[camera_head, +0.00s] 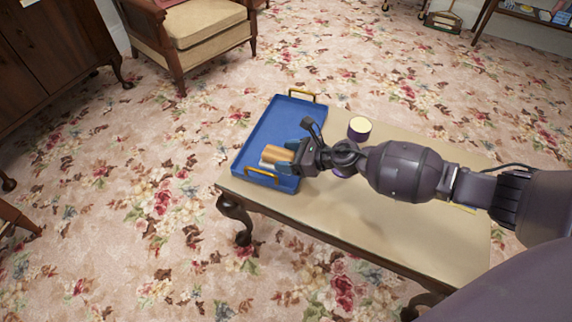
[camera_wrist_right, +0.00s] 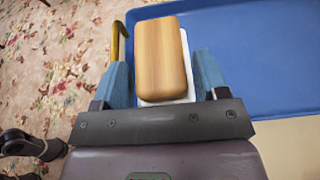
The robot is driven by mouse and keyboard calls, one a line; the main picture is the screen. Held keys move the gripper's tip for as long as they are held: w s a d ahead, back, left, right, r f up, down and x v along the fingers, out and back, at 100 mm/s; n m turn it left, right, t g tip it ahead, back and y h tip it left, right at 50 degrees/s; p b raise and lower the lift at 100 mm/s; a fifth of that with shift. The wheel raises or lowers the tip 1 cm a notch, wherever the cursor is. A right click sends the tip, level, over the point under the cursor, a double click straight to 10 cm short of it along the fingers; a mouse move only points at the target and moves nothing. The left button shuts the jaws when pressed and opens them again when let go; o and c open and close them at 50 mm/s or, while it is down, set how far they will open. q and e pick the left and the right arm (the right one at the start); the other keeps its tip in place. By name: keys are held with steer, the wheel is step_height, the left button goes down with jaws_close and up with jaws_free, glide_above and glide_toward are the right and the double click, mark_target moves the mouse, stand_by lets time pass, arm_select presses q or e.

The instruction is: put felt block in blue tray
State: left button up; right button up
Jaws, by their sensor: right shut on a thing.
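The felt block (camera_head: 275,154) has a tan wooden top and a white underside. My right gripper (camera_head: 289,157) is shut on it and holds it over the near part of the blue tray (camera_head: 250,140). In the right wrist view the block (camera_wrist_right: 160,55) sits between the two blue fingers, with the tray (camera_wrist_right: 250,50) beyond it. I cannot tell whether the block touches the tray floor. The tray lies at the table's left end and has two yellow handles. My left gripper is out of view.
A purple cylinder with a cream top (camera_head: 359,129) stands on the table (camera_head: 330,217), right of the tray. Another purple thing is mostly hidden under my right arm. An armchair (camera_head: 205,30) and a dark cabinet (camera_head: 50,50) stand beyond the table on floral carpet.

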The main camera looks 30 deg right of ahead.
step_height(320, 180, down, 4)
steer(key=shift+s+r+b, duration=0.15)
steer(key=shift+b, duration=0.45)
steer(key=shift+f, duration=0.25)
steer(key=shift+r, duration=0.25)
steer(key=shift+f, duration=0.15)
steer(key=o, duration=0.7)
steer(key=shift+c, duration=0.2)
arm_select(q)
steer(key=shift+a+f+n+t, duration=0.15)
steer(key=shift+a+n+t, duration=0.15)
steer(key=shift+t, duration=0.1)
